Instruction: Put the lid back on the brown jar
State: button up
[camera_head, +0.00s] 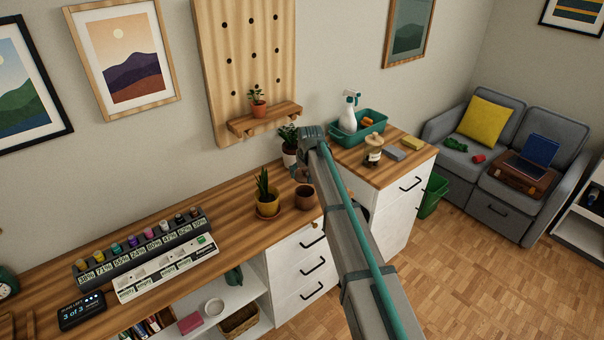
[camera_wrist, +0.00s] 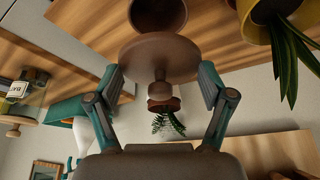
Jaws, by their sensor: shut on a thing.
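The brown jar (camera_head: 305,198) stands open-topped on the wooden desk, right of the yellow-potted plant. In the wrist view the jar (camera_wrist: 158,14) shows at the top edge, partly cut off. My gripper (camera_wrist: 162,76) is shut on the brown lid (camera_wrist: 160,52), a round disc with a knob. The fingers sit at opposite sides of its rim. The lid is apart from the jar in the picture, and the exact gap is hard to judge. In the head view my gripper (camera_head: 303,172) is above and behind the jar, with the lid mostly hidden.
A yellow-potted plant (camera_head: 267,208) stands close left of the jar. A white-potted plant (camera_head: 289,150) is behind my gripper. A lidded glass jar (camera_head: 373,152), a sponge (camera_head: 412,143) and a teal bin (camera_head: 345,138) with a spray bottle (camera_head: 349,112) occupy the right cabinet.

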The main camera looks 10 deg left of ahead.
jog(key=shift+f+b, duration=1.2)
jog(key=shift+f, duration=1.85)
jog(key=shift+f+b, duration=0.15)
jog(key=shift+b, duration=0.2)
dwell(0.4)
jog(key=o, duration=1)
jog(key=shift+o, duration=0.2)
jog(key=shift+r+p, duration=1.35)
jog(key=shift+r, duration=2.2)
jog(key=shift+c, duration=0.3)
grip_shut()
